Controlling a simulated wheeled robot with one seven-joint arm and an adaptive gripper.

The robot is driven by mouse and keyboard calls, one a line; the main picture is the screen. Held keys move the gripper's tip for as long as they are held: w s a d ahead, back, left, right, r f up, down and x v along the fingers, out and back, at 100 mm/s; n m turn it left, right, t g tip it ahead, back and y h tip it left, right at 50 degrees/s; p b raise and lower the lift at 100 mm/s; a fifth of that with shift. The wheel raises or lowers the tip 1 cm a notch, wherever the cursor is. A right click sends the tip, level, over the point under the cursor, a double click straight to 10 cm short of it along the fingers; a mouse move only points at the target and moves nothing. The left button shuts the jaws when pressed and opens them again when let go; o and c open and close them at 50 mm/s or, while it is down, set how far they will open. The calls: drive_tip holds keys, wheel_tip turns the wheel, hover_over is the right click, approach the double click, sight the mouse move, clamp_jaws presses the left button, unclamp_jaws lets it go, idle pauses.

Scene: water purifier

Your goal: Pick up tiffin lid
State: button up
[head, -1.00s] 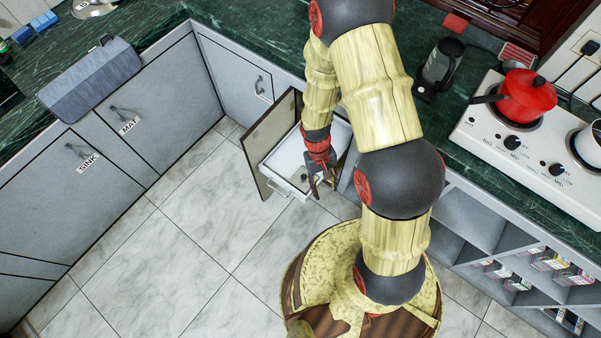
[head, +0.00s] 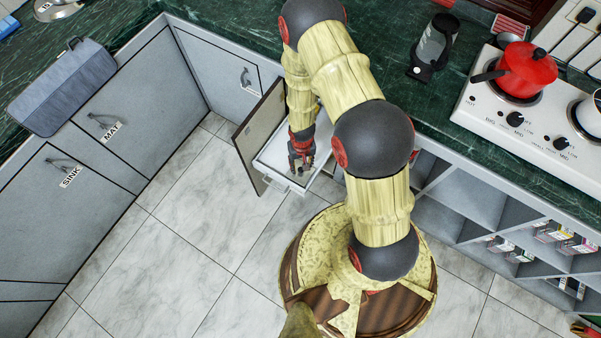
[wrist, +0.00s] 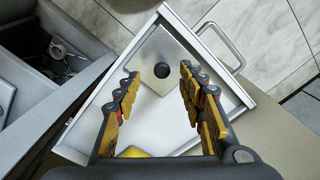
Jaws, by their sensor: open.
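The tiffin lid (wrist: 150,52) is a shiny metallic plate with a round black knob (wrist: 162,71). It lies flat in an open white drawer (wrist: 243,92), towards the handle end. In the wrist view my gripper (wrist: 159,78) is open and empty, with its two yellow and black fingers on either side of the line to the knob. I cannot tell how far above the lid the fingertips are. In the head view my gripper (head: 300,164) is over the drawer (head: 272,180) and hides most of the lid.
A yellow object (wrist: 135,152) shows partly at the wrist view's lower edge. An open cabinet door (head: 262,135) stands left of the drawer. A kettle (head: 436,48) and a stove (head: 520,110) with a red pot (head: 526,70) are on the green counter. Tiled floor at left is clear.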

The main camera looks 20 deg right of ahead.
sight(301, 169)
wheel_tip(301, 169, down, 5)
drive_tip(key=b, duration=0.3)
drive_tip(key=shift+w+a+r, duration=0.1)
drive_tip(key=shift+w, duration=0.05)
drive_tip(key=shift+r, duration=0.1)
drive_tip(key=shift+c, duration=0.4)
clamp_jaws()
